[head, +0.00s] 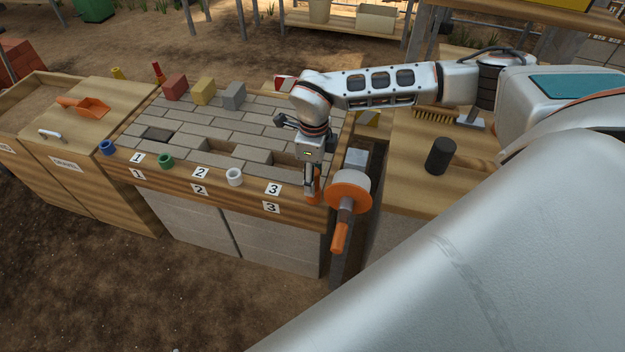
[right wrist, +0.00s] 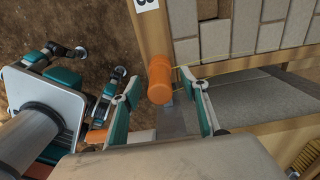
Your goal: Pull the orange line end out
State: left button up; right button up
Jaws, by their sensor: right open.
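The orange line end (right wrist: 160,80) is a short orange cylinder at the front edge of the brick-topped bench, near its right corner. Thin pale yellow line runs right from it in the right wrist view. In the head view the line end (head: 313,192) is partly hidden by my right gripper (head: 312,190), which points down at it. In the right wrist view my right gripper's fingers (right wrist: 165,95) are apart, one on each side of the line end. I cannot tell whether either finger touches it. My left gripper is not in view.
An orange disc with a crank handle (head: 350,190) stands just right of my right gripper. Bricks lie across the bench top (head: 262,118), with a blue, a green and a white ring (head: 234,177) along the front edge. A black cylinder (head: 440,156) stands on the right table.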

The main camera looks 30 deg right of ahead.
grip_shut()
jog(key=shift+r+p, duration=0.65)
dwell(0.7)
jog(key=shift+r+p, duration=0.3)
jog(key=shift+r, duration=0.05)
jog(key=shift+r+p, duration=1.85)
jog(key=shift+r, duration=0.4)
